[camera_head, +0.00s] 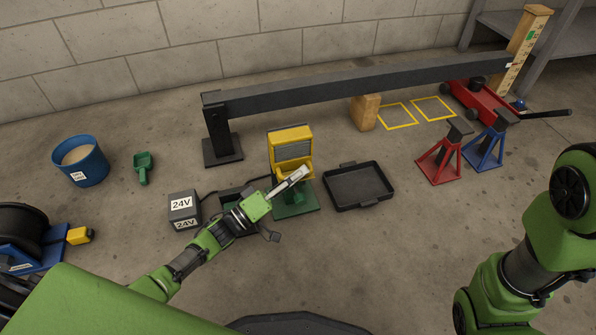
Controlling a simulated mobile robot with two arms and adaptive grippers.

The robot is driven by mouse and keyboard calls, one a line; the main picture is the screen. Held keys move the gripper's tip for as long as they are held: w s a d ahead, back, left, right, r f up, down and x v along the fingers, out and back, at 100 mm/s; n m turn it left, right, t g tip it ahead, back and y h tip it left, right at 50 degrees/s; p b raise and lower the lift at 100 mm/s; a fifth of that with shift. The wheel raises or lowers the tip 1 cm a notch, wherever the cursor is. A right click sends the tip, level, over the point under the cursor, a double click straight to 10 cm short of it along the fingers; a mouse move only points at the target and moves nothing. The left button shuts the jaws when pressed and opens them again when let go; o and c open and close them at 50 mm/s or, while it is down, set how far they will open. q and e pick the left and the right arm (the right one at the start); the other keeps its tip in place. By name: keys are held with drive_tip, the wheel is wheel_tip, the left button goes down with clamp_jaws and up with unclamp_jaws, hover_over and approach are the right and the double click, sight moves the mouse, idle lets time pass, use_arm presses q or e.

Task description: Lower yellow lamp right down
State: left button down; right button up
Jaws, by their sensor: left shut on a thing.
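The yellow lamp (291,137) stands upright at the centre, with a grey slatted front face and a dark green base (306,205) on the floor. My left gripper (303,172) reaches in from the lower left, over the base and in front of the lamp's lower part. It is shut on the lamp, at its lower yellow edge. The gripper and wrist hide part of the lamp's lower part and base. My right arm shows at the right edge, but its gripper is out of view.
A black tray (358,204) lies just right of the lamp. A 24V box (182,210) stands left, beside a dark bin (228,197) partly behind my wrist. A long dark beam (350,84) runs behind. Red (440,163) and blue (487,152) stands are farther right.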

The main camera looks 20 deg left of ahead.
use_arm(q)
drive_tip(key=shift+s+f, duration=0.1)
drive_tip(key=shift+f, duration=0.3)
drive_tip(key=c, duration=2.4)
unclamp_jaws()
drive_tip(key=shift+a, duration=0.1)
drive_tip(key=v, duration=1.1)
drive_tip(key=shift+s+a, duration=0.2)
drive_tip(key=shift+s, duration=0.25)
drive_tip(key=shift+r, duration=0.15)
